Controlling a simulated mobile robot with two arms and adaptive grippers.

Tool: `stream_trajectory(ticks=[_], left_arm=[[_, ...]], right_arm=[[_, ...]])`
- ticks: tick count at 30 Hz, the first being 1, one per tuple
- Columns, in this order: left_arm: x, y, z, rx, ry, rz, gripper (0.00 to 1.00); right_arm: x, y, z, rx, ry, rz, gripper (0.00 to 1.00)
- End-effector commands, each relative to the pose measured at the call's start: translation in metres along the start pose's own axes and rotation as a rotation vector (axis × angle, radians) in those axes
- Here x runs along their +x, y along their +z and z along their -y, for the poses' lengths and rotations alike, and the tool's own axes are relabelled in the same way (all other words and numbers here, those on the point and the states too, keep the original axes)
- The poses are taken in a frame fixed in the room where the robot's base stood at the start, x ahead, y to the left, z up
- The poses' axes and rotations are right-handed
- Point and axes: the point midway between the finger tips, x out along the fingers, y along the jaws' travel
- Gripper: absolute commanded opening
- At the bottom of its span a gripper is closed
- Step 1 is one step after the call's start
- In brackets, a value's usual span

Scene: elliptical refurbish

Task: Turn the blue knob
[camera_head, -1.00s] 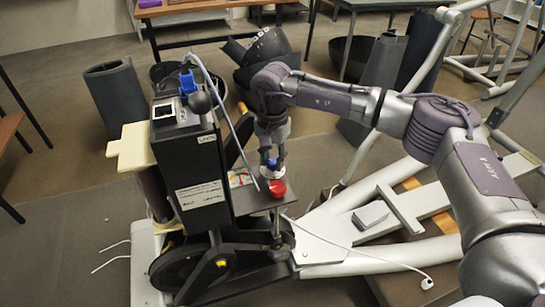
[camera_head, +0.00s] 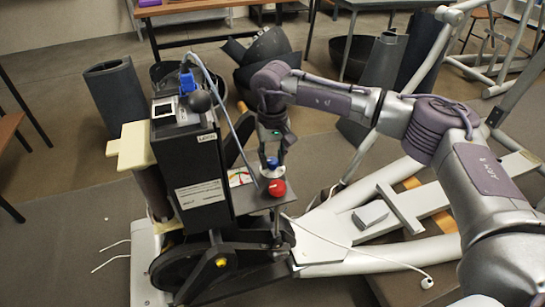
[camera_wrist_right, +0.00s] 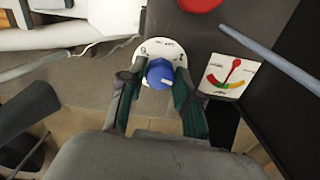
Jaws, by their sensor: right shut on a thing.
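The blue knob (camera_head: 271,162) sits on a white numbered dial at the small dark shelf of the black machine. In the right wrist view the blue knob (camera_wrist_right: 160,73) is between the two fingers, with the white dial (camera_wrist_right: 127,49) around it. My right gripper (camera_head: 271,155) comes down from above and is shut on the knob; its fingers also show in the wrist view (camera_wrist_right: 158,92). A small gauge (camera_wrist_right: 230,75) with a red needle and coloured arc lies beside the dial. My left gripper is not in view.
A red ball-like knob (camera_head: 276,188) stands close in front of the blue knob. The black machine box (camera_head: 188,165) rises just left, with a thin grey-blue rod (camera_head: 226,118) slanting past the gripper. A white cable (camera_head: 370,258) lies at right.

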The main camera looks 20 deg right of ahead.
Motion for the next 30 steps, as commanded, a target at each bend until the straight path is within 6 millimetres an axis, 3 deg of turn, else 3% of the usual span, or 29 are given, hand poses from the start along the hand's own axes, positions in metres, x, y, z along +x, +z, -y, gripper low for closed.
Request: stream_trajectory(ticks=[16, 17, 21, 30], left_arm=[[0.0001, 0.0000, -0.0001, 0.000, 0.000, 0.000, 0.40], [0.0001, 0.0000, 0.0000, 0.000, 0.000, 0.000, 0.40], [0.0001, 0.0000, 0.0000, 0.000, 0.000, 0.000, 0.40], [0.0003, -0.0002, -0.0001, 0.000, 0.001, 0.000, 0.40]], right_arm=[[-0.0012, -0.0010, -0.0002, -0.025, 0.000, -0.004, 0.00], [-0.0012, -0.0010, -0.0002, -0.025, 0.000, -0.004, 0.36], [-0.0009, -0.0008, -0.0002, -0.024, 0.000, -0.003, 0.58], [-0.0015, -0.0004, -0.0001, -0.025, 0.000, -0.001, 0.58]])
